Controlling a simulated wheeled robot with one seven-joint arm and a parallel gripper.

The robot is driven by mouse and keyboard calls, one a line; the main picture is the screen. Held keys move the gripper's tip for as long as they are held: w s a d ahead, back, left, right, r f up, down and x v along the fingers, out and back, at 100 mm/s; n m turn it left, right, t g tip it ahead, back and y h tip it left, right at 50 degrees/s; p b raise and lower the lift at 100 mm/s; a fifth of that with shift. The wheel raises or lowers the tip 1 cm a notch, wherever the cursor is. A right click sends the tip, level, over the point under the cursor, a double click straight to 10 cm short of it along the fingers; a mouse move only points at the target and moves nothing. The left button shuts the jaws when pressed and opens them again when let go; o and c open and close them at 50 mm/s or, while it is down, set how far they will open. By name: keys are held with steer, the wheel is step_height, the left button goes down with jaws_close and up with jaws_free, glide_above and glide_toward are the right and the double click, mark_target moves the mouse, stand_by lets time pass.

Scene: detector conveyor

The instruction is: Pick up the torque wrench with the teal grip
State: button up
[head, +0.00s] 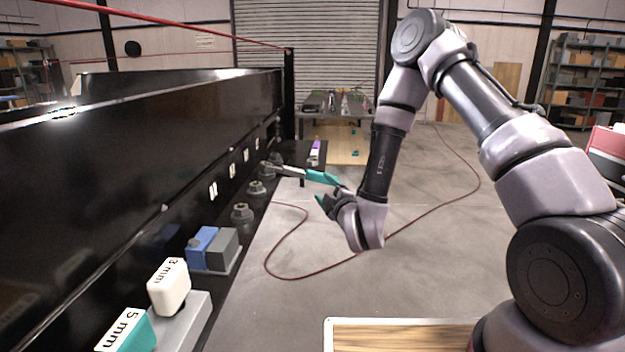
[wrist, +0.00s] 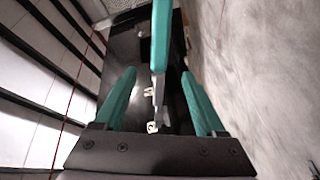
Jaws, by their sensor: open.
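The torque wrench has a teal grip (head: 322,178) and a grey metal shaft (head: 289,170). In the head view it lies beside the dark conveyor wall, its metal end pointing left toward the fittings. In the wrist view its teal grip (wrist: 161,38) is at the top and its shaft (wrist: 158,95) runs down between the fingers. My gripper (head: 328,191) is close to the grip in the head view. Its two teal fingers (wrist: 157,72) are apart, with a gap on each side of the wrench. I cannot tell how far the wrench is from the fingers in depth.
The black conveyor wall (head: 130,160) runs along the left, with several round fittings (head: 242,213). A teal "5 mm" block (head: 128,330), a white "3 mm" block (head: 169,287) and a blue-grey block (head: 212,247) stand near it. A red cable (head: 290,275) crosses the floor. A wooden-topped surface (head: 400,337) is in front.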

mark_target(312, 177)
steer(key=x, duration=1)
steer(key=shift+a+r, duration=0.15)
steer(key=shift+a, duration=0.25)
jaws_close()
stand_by(1.0)
